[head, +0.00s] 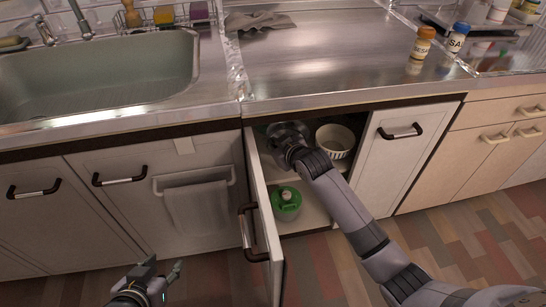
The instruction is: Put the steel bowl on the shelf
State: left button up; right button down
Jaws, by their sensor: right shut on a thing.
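My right arm reaches into the open cabinet below the counter. My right gripper (291,150) is at the upper shelf level, shut on a dark grey, shiny rounded thing that looks like the steel bowl (280,130). The wrist hides the fingertips and part of the bowl. I cannot tell whether the bowl touches the shelf (317,172). My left gripper (163,271) is open and empty, low in front of the left cabinets.
The open cabinet door (262,226) stands out left of my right arm. A green lidded container (286,203) sits in the lower compartment. Above are the sink (100,75), a grey cloth (262,22) and two seasoning bottles (423,42). The counter's middle is clear.

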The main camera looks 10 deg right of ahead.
jog(key=shift+f, duration=0.8)
jog(key=f+b, duration=0.2)
jog(key=f, duration=0.1)
jog(key=shift+w, duration=0.2)
pick_arm(q)
jog(key=w+d+r+t+h, duration=0.2)
jog(key=w+d+r+t, duration=0.1)
jog(key=w+r+t, duration=0.4)
notch_tip(320, 180, up, 3)
jog(key=shift+f, duration=0.15)
jog(key=shift+d, duration=0.1)
pick_arm(e)
jog(key=shift+f, duration=0.15)
jog(key=c, duration=1.7)
grip_release()
jog(key=shift+s, duration=0.1)
